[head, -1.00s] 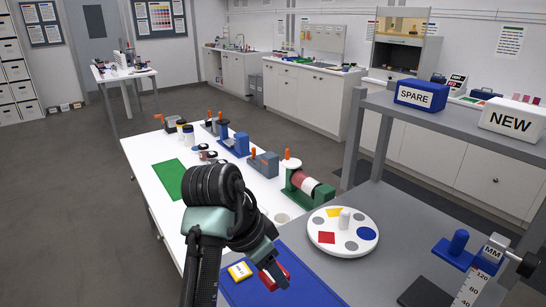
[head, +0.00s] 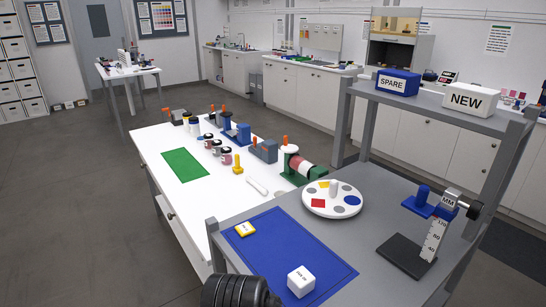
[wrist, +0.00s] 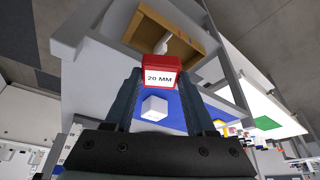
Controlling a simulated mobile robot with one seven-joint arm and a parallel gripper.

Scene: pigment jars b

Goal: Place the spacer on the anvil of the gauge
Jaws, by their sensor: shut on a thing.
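My gripper (wrist: 160,100) is shut on a red block labelled 20 MM (wrist: 160,72), held between its fingertips in the wrist view. In the head view the gripper and red block are out of frame; only part of my arm shows at the bottom edge. The gauge (head: 434,238) stands at the right of the grey table in the head view. It has a white MM scale, a blue sliding part (head: 420,206) with a blue knob, a black side knob and a dark flat base (head: 403,254). Nothing rests on the visible part of the base.
A white round tray (head: 318,209) with coloured shapes stands behind. A grey shelf (head: 450,112) carries the SPARE and NEW boxes. Grey table is bare between mat and gauge.

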